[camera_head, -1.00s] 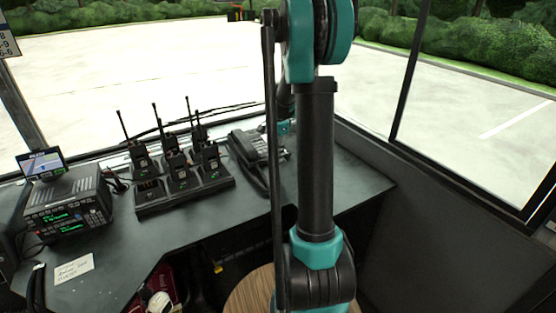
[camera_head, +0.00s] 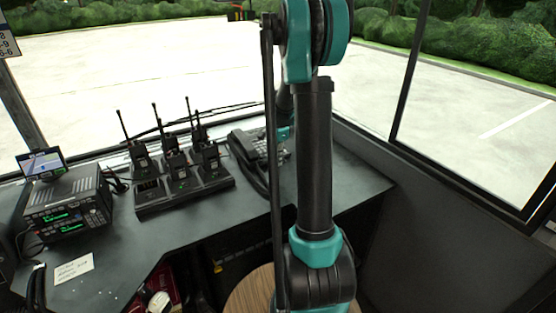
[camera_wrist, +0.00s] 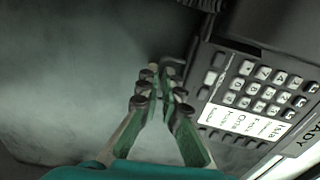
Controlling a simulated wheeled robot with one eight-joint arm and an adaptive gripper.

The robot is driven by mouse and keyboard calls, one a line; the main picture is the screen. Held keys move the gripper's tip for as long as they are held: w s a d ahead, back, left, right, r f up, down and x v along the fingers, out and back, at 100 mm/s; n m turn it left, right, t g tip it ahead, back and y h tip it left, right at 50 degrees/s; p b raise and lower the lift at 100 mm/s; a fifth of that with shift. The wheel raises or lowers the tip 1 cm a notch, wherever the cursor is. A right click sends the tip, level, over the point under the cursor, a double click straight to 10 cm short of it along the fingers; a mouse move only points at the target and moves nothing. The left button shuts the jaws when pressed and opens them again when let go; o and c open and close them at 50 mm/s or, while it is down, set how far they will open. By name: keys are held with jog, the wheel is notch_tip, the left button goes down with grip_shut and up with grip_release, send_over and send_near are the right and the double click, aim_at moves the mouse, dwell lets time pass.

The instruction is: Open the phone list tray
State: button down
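The dark desk phone (camera_head: 248,146) stands on the counter near the windscreen, partly hidden behind my arm. In the wrist view its keypad side (camera_wrist: 262,85) fills the right, with rows of grey keys and a white printed label (camera_wrist: 243,121). I cannot make out the phone list tray as a separate part. My gripper (camera_wrist: 162,72) points at the phone's edge, left of the keys. Its green fingers are close together with a narrow gap between the dark tips. Nothing is clearly held; whether the tips touch the phone is unclear. The gripper is mostly hidden in the head view.
A charger dock (camera_head: 186,195) with several handheld radios stands left of the phone. A radio unit (camera_head: 68,205) with a small screen (camera_head: 41,163) is further left, with a paper note (camera_head: 74,268) in front. Windows edge the counter. A round wooden top (camera_head: 250,297) is below.

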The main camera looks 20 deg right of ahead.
jog(key=c, duration=2.3)
grip_release()
jog(key=s, duration=0.3)
jog(key=s+d, duration=0.1)
jog(key=s, duration=0.2)
jog(key=shift+d+r, duration=0.1)
jog(key=o, duration=0.3)
jog(key=shift+w, duration=0.1)
jog(key=shift+r, duration=9.9)
notch_tip(320, 180, up, 12)
jog(key=shift+r, duration=0.1)
